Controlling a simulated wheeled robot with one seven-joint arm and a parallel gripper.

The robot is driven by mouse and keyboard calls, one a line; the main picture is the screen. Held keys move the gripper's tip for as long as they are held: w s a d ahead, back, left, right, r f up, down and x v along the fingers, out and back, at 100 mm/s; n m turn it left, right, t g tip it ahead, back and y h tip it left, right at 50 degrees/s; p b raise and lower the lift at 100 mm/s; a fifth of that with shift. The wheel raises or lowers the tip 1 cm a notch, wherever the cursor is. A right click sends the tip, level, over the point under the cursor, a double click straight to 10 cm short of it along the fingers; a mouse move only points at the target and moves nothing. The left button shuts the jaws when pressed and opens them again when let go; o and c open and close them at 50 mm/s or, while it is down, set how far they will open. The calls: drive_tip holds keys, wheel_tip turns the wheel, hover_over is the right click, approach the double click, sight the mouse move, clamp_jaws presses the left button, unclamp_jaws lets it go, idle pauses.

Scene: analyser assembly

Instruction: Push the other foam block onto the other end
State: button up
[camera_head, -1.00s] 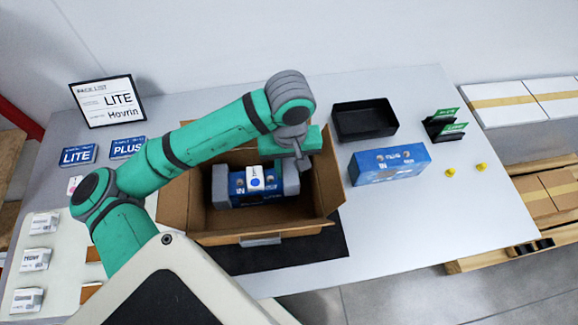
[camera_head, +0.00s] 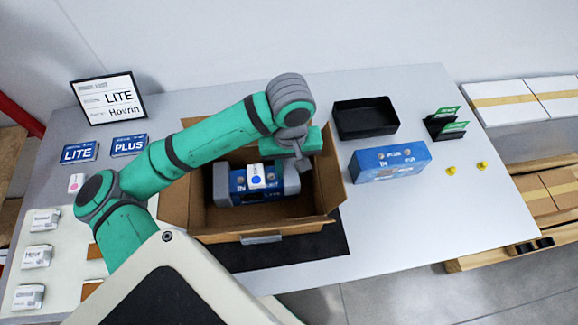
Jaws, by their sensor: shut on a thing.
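A blue analyser (camera_head: 264,192) with a white-topped part (camera_head: 256,176) lies in the open cardboard box (camera_head: 180,205). One grey foam block (camera_head: 221,185) sits on its left end. The other grey foam block (camera_head: 291,180) is at its right end, against or around it; I cannot tell how far on it sits. My gripper (camera_head: 302,164) points down at the right foam block inside the box and is shut on it. The fingertips are small and partly hidden.
A blue PLUS analyser (camera_head: 390,162) and an empty black tray (camera_head: 365,118) stand right of the box. Green-labelled black holders (camera_head: 446,125) and yellow pieces (camera_head: 451,171) lie farther right. LITE (camera_head: 80,153) and PLUS (camera_head: 129,146) cards lie left. The right table front is clear.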

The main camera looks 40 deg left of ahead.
drive_tip(key=shift+w+f, duration=0.15)
drive_tip(key=shift+f, duration=0.15)
idle(0.5)
drive_tip(key=o, duration=1.1)
drive_tip(key=shift+d, duration=0.1)
drive_tip(key=shift+s, duration=0.2)
drive_tip(key=shift+w+r, duration=0.1)
drive_tip(key=shift+r, duration=3.45)
drive_tip(key=shift+c, duration=0.6)
